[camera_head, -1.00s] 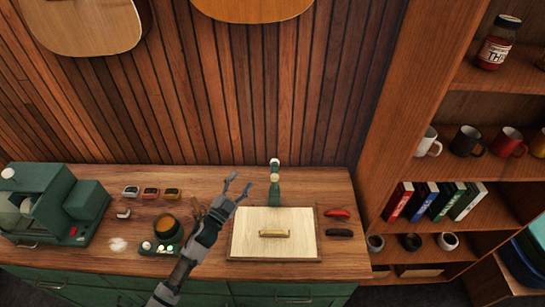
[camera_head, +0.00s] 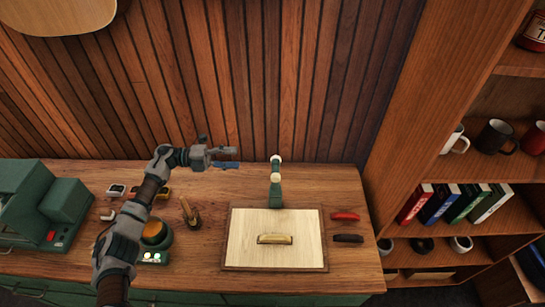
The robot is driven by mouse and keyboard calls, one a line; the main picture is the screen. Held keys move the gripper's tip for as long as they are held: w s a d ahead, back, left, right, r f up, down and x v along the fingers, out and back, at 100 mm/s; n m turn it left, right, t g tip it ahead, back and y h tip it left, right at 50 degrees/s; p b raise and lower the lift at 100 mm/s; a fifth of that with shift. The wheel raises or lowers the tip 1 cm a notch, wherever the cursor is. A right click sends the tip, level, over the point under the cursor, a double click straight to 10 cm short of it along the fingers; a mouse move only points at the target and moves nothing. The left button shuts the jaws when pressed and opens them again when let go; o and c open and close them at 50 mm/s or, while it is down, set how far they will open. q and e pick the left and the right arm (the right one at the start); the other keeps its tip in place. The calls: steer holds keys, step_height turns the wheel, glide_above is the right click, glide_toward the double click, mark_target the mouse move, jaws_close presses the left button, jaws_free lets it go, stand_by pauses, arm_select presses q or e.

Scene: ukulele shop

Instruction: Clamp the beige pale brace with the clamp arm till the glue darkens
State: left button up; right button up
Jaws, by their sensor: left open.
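The beige pale brace (camera_head: 274,239) lies across the middle of a pale wooden board (camera_head: 300,254) with a darker border. The green clamp arm (camera_head: 276,190) stands upright behind the board's far edge, with a pale knob (camera_head: 276,159) on top. Its pad is not on the brace. My left gripper (camera_head: 232,159) is open and empty, raised to the left of the clamp arm, fingers pointing right towards its knob. They look apart from it, though depth is hard to judge. The glue's colour is too small to tell. My right gripper is not in view.
A red brace (camera_head: 345,216) and a black one (camera_head: 348,238) lie right of the board. A glue pot (camera_head: 156,234) on a lit green base and a brush (camera_head: 190,213) stand left. A green machine (camera_head: 40,210) is at far left. Shelves (camera_head: 450,200) rise at right.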

mark_target(272, 159)
arm_select(q)
steer(key=shift+w+d+f+p, duration=0.15)
steer(key=shift+d+p, duration=0.55)
steer(key=shift+d, duration=2.55)
steer(key=shift+w+d+f+p, duration=0.1)
steer(key=shift+d+p, duration=0.55)
steer(key=shift+d, duration=2.6)
steer(key=shift+c, duration=0.2)
jaws_close()
